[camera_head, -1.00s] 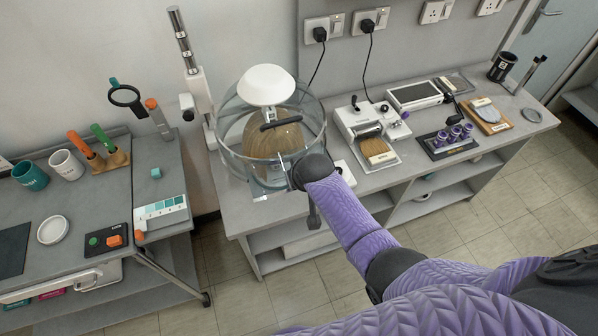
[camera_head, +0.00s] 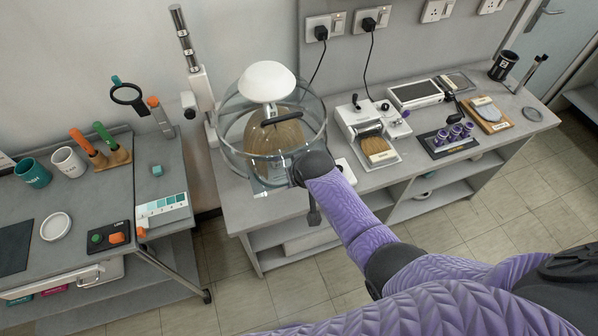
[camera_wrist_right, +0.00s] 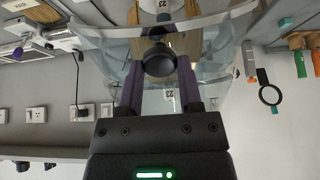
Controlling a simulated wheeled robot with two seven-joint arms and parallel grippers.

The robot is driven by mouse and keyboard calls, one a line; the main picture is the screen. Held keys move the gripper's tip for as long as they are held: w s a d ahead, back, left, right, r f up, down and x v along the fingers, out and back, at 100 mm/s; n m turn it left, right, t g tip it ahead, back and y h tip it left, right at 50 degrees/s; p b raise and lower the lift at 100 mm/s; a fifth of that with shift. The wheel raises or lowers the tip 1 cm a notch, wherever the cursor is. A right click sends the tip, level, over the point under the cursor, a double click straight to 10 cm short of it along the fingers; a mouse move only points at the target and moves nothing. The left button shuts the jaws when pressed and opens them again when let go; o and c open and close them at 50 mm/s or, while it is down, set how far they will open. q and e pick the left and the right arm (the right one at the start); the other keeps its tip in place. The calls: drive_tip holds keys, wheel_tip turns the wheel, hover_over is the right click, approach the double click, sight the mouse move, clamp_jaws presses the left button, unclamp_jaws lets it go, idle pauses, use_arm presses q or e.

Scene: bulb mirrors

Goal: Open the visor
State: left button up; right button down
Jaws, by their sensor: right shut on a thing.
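The visor (camera_head: 232,150) is a clear curved shield around a round machine with a white domed top (camera_head: 266,82) on the grey bench. A dark bar (camera_head: 282,119) shows in its upper part. My right gripper (camera_wrist_right: 159,85) is at the visor's front lower edge. In the right wrist view its two purple-grey fingers are on either side of a dark round knob (camera_wrist_right: 159,60) at the clear visor, shut on it. In the head view my right wrist hides the knob and fingertips. My left gripper is not in view.
A grey post (camera_head: 199,90) stands behind the machine at left. A white device with a brush (camera_head: 372,140) and a rack of purple parts (camera_head: 455,137) are on the bench to the right. A side table with mugs (camera_head: 68,162) and a magnifier (camera_head: 128,95) is at left.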

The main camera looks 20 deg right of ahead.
idle(0.5)
drive_tip(key=shift+c, duration=1.4)
unclamp_jaws()
drive_tip(key=shift+w, duration=0.1)
drive_tip(key=p+v, duration=0.3)
drive_tip(key=v, duration=0.7)
drive_tip(key=shift+p, duration=0.35)
